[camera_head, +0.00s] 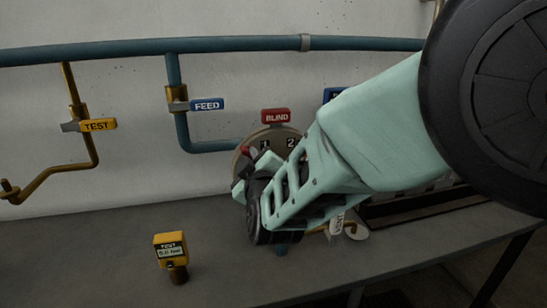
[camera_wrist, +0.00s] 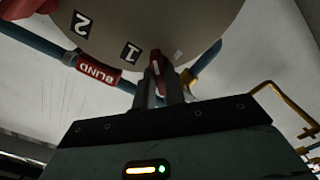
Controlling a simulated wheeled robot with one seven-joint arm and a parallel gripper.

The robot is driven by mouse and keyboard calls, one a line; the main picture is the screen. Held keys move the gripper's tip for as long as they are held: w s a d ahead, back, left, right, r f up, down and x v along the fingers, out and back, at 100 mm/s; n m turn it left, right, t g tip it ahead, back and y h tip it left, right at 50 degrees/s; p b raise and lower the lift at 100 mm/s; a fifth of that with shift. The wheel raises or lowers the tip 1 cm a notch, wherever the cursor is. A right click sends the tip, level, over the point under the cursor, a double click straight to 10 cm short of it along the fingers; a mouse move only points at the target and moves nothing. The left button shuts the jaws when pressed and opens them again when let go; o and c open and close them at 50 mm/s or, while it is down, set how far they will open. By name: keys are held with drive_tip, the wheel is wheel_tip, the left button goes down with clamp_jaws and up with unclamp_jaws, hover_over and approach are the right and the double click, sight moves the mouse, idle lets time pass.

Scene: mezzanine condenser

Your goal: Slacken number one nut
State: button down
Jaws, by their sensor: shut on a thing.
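A round tan plate (camera_head: 242,163) carries black number tags 1 (camera_head: 265,145) and 2 (camera_head: 291,142). It fills the top of the wrist view, with tag 1 (camera_wrist: 131,52) and tag 2 (camera_wrist: 80,22) upside down. A small red piece (camera_wrist: 155,62), seemingly the number one nut, stands out beside tag 1. My gripper (camera_wrist: 160,88) is shut on it, its two fingers pointing at the plate edge. In the head view my gripper (camera_head: 243,178) reaches the left of the plate, and my wrist hides much of the plate's lower part.
A red BLIND tag (camera_head: 276,116) sits above the plate. A blue FEED valve tag (camera_head: 207,105) and a yellow TEST valve tag (camera_head: 99,125) are on pipes to the left. A yellow TEST gauge (camera_head: 171,247) stands on the grey bench (camera_head: 85,260), whose left part is clear.

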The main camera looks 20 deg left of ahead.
drive_tip(key=shift+f, duration=0.1)
drive_tip(key=c, duration=1.5)
unclamp_jaws()
drive_tip(key=shift+o, duration=0.2)
drive_tip(key=b+v, duration=0.3)
drive_tip(key=v, duration=1.4)
drive_tip(key=shift+s+b, duration=0.25)
drive_tip(key=shift+b, duration=0.05)
